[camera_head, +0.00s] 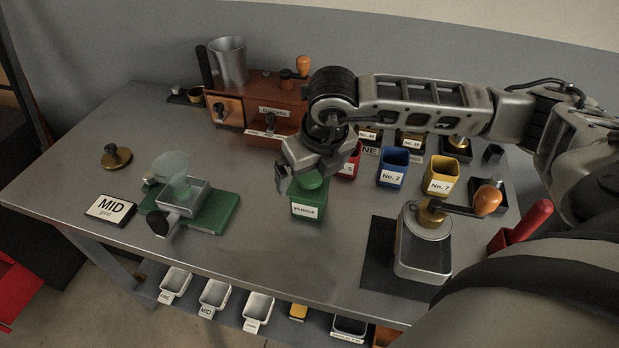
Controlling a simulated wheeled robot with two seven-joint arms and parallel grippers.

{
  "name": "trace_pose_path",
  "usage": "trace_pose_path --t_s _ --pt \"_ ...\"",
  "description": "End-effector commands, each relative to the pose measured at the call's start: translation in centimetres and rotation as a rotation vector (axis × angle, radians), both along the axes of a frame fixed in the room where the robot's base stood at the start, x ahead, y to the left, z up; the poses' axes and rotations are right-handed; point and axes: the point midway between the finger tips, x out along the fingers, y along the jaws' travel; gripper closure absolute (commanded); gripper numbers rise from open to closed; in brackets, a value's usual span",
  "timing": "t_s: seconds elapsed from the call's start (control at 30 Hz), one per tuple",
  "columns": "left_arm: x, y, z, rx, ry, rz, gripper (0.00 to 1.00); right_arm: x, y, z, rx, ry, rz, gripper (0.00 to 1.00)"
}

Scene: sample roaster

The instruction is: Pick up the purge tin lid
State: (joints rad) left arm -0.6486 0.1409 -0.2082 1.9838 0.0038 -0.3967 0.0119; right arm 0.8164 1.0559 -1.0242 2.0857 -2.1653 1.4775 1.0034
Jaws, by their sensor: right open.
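The green purge tin (308,206), labelled "PURGE", stands upright near the middle of the table. Its green lid (314,181) shows at the top of the tin, partly hidden by my right gripper. My right gripper (300,181) is open, pointing down, with its fingers at the lid. One finger is left of the lid and the other is partly hidden behind it. I cannot tell whether the fingers touch the lid. My left gripper is not in view.
Red, blue (392,167) and yellow (440,176) tins stand right of the purge tin. A grinder (424,245) with an orange-knobbed crank is at the front right. The table between scale and purge tin is clear.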

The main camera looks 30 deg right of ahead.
Motion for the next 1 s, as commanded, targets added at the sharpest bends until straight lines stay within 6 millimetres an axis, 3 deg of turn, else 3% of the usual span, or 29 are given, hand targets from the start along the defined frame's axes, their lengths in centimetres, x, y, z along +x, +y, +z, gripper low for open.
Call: trace_pose_path --t_s 0.13,0.4,0.5,1.0 --pt "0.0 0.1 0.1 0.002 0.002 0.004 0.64 0.4 -0.1 -1.6 0.0 0.002 0.0 0.0" --pt "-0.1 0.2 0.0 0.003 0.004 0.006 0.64 0.5 0.0 -2.0 0.001 0.0 0.001 0.0" --pt "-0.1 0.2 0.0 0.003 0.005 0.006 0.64 0.5 0.0 -2.0 0.001 0.0 0.001 0.28" --pt "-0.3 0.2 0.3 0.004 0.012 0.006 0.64 0.6 0.0 -1.1 0.001 -0.001 0.001 0.28"
